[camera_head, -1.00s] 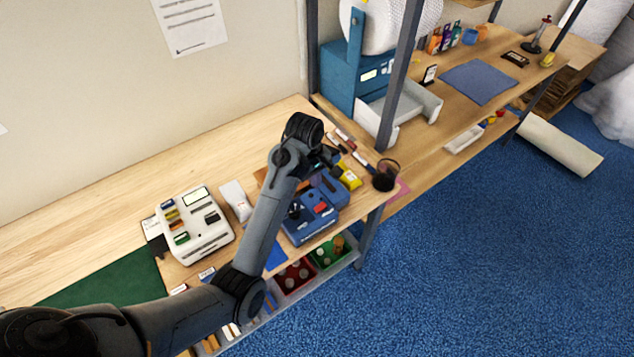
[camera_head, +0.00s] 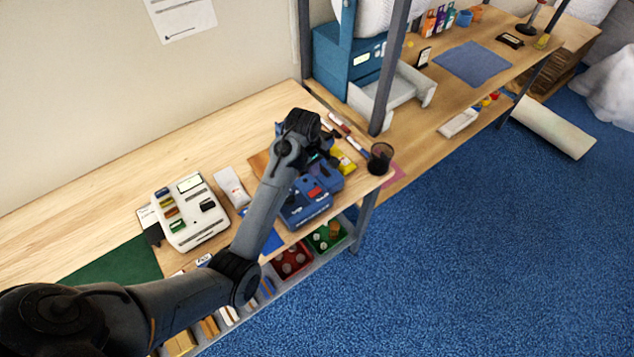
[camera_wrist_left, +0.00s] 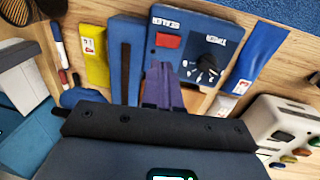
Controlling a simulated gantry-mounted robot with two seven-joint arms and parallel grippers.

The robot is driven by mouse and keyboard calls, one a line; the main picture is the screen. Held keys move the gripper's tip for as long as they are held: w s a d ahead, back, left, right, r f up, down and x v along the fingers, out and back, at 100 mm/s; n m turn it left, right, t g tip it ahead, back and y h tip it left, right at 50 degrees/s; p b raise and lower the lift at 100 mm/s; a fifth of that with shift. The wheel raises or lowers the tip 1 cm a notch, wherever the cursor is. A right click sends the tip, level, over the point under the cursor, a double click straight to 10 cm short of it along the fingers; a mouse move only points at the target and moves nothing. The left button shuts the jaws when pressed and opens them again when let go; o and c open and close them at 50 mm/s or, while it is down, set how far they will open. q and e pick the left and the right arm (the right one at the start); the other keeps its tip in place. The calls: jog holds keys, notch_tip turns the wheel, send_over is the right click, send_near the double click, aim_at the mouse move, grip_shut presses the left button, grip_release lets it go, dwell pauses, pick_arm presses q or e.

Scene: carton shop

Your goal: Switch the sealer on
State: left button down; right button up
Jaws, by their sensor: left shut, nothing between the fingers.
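The sealer (camera_head: 303,213) is a blue machine near the front edge of the bench. Its red switch (camera_head: 314,192) shows on top, and also in the left wrist view (camera_wrist_left: 168,40), beside a black timer knob (camera_wrist_left: 207,66). A long blue arm part of the sealer (camera_wrist_left: 126,60) lies beside the switch. My left gripper (camera_wrist_left: 162,68) is shut and empty, with its fingertips over the sealer close to the red switch; I cannot tell whether they touch it. In the head view my own wrist mostly hides the fingers. My right gripper is in neither view.
A white machine (camera_head: 190,220) with coloured buttons stands left of the sealer, a white packet (camera_head: 231,187) between them. A yellow packet (camera_wrist_left: 95,55), markers (camera_wrist_left: 60,50) and a black mesh cup (camera_head: 380,158) lie beyond. Red (camera_head: 290,262) and green (camera_head: 327,237) bins sit below.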

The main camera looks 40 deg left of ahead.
aim_at(318, 189)
pick_arm(q)
jog(key=f, duration=0.3)
jog(key=w+f+p, duration=0.1)
jog(key=f, duration=0.2)
jog(key=f+p, duration=0.1)
jog(key=f, duration=0.2)
jog(key=shift+w+d+f, duration=0.1)
jog(key=shift+w+f, duration=0.05)
jog(key=shift+f, duration=0.05)
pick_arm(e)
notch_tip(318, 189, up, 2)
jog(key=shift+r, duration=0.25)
